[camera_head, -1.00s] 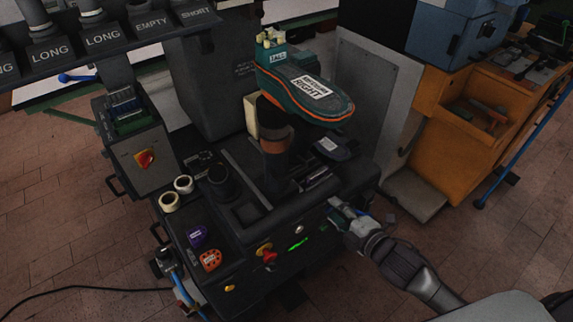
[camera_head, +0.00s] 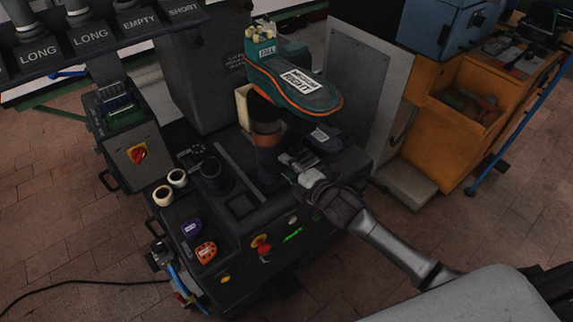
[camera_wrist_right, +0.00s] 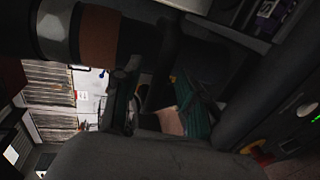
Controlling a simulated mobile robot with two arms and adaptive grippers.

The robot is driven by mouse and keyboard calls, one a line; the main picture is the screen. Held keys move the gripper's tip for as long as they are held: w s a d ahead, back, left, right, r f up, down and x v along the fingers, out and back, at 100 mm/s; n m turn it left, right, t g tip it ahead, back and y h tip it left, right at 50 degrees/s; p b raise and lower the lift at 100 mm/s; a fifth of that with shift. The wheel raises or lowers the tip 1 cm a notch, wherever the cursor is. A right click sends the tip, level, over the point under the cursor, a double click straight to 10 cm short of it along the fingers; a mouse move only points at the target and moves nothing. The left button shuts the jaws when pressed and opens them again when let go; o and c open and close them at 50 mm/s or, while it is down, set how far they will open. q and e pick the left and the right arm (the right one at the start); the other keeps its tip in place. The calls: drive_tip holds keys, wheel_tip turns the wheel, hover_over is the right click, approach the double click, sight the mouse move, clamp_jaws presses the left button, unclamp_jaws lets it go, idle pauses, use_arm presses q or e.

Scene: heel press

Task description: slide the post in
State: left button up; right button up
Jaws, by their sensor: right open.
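The post (camera_head: 266,138) is a dark upright cylinder with a brown band. It stands on the black press under a green machine head with an orange edge (camera_head: 298,80). In the right wrist view the post (camera_wrist_right: 98,38) lies sideways at the top left, its brown band clear. My right gripper (camera_head: 289,163) is open beside the post's lower part, just to its right in the head view. I cannot tell whether a finger touches it. The post's foot is partly hidden. My left gripper is not in view.
A short black cylinder (camera_head: 215,176), two cream rings, a purple piece (camera_head: 190,229) and an orange piece (camera_head: 205,252) sit on the left of the press top. A red button (camera_head: 263,249) is on the front. A rack labelled LONG, EMPTY and SHORT hangs at upper left.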

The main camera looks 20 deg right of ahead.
drive_tip(key=shift+w+a+f, duration=0.15)
drive_tip(key=shift+w, duration=0.25)
clamp_jaws()
